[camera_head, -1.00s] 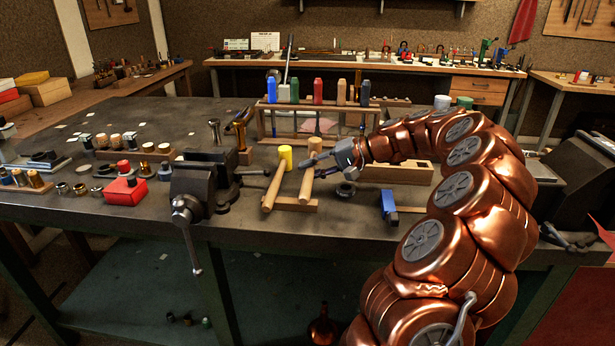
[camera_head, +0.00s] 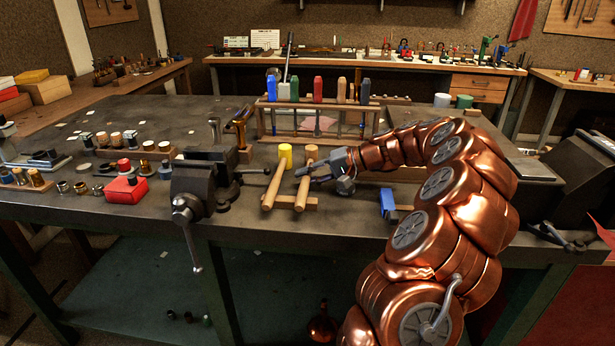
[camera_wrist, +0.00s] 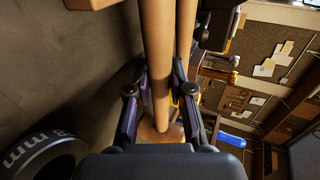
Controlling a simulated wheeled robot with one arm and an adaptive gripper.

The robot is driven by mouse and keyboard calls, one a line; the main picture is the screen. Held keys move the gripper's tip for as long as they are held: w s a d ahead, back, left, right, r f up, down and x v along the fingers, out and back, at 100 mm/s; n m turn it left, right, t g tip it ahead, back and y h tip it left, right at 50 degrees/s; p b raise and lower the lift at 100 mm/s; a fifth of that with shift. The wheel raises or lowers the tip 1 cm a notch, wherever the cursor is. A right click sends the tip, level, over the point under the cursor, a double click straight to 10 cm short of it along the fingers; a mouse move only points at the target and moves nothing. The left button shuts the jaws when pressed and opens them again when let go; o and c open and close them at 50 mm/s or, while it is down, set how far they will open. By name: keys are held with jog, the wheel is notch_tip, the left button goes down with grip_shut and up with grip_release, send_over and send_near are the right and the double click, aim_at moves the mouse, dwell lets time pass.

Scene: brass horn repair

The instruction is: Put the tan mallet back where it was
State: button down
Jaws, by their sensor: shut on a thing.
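The tan mallet (camera_head: 306,180) has a pale wooden head and handle. In the head view it lies along the small wooden rest (camera_head: 310,202), its head toward the back. I cannot tell whether it bears fully on the rest. My gripper (camera_head: 302,171) reaches in from the right at the mallet, just below its head. In the wrist view my gripper (camera_wrist: 159,92) is shut on the tan mallet's handle (camera_wrist: 157,60), one finger on each side. The yellow-headed mallet (camera_head: 285,152) lies close beside it on the left, and its handle (camera_wrist: 186,40) shows behind.
A vise (camera_head: 200,185) stands left of the rest. A screwdriver rack (camera_head: 320,104) stands behind. A blue-ended tool (camera_head: 388,204) lies to the right on the bench. A dark ring (camera_wrist: 40,155) sits near my gripper in the wrist view.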

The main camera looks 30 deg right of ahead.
jog(key=c, duration=1.3)
grip_release()
jog(key=v, duration=1.2)
jog(key=shift+b, duration=0.3)
